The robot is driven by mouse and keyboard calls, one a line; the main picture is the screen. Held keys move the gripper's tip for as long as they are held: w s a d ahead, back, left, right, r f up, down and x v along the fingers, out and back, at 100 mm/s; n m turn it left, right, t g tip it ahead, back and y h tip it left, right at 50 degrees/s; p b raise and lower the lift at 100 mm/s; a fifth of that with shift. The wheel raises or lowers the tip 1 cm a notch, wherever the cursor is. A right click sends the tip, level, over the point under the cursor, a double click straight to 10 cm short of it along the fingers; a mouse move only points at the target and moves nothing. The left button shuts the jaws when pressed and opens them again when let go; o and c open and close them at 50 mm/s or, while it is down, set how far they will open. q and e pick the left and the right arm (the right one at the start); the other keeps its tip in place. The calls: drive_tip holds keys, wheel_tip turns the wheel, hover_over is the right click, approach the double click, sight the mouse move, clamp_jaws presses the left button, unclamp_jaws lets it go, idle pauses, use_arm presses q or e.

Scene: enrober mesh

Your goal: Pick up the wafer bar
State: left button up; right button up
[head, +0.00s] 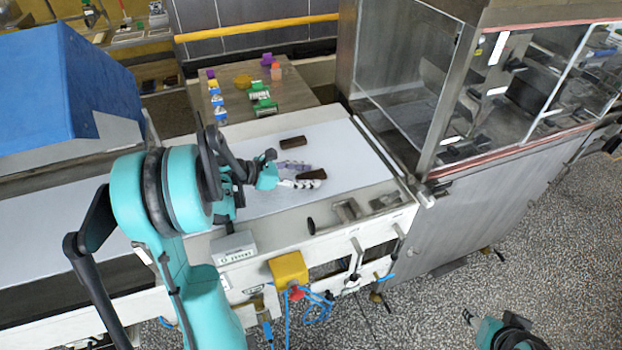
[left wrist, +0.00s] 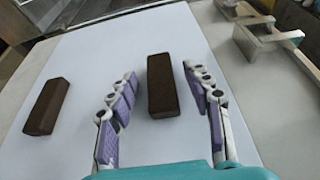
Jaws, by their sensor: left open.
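Two dark brown wafer bars lie on the white belt. In the head view one bar (head: 293,142) lies farther back and the other (head: 312,174) lies nearer, at the tips of my left gripper (head: 304,175). In the left wrist view the nearer bar (left wrist: 161,86) lies between the two purple-padded fingers of my left gripper (left wrist: 160,85), with a gap on each side. The fingers are open and hold nothing. The other bar (left wrist: 47,106) lies outside the fingers to the left. Part of my right arm shows at the lower right of the head view, its gripper not clearly seen.
A glass-sided steel machine (head: 430,80) stands at the belt's right end. Metal bars (head: 355,210) lie on the belt's front ledge. A blue hood (head: 65,80) stands at left. A side table (head: 240,85) with small coloured items stands behind. The belt (head: 350,145) around the bars is clear.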

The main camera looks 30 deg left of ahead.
use_arm(q)
drive_tip(key=shift+c, duration=0.3)
drive_tip(key=c, duration=0.9)
